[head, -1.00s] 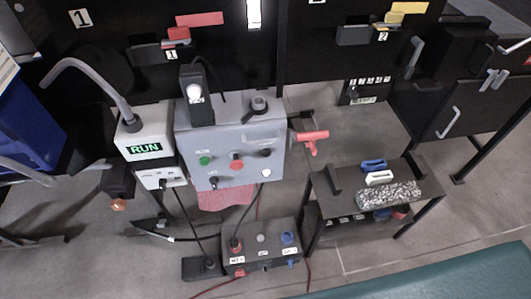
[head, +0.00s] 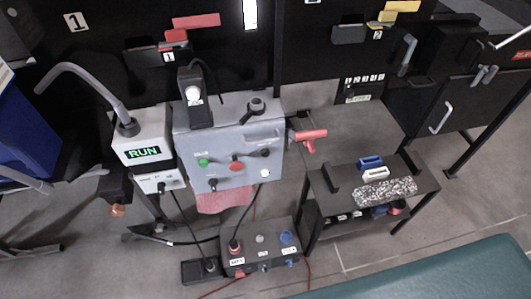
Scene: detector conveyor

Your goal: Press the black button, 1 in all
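A grey control box (head: 250,185) stands left of centre. Its sloped front carries a green button (head: 203,162), a red button (head: 236,166), a white button (head: 264,173), a small black control (head: 265,153) at the right and another black control (head: 212,184) at the lower left. Which of these is the black button I cannot tell for sure. A dark round knob (head: 256,106) sits on top of the box. Neither of my grippers can be made out in the head view.
A white unit with a RUN display (head: 144,152) stands left of the box. A dark box with knobs (head: 260,265) lies below it. A red-handled tool (head: 310,138) and a black rack (head: 330,190) are at the right. A teal surface (head: 440,275) fills the lower right.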

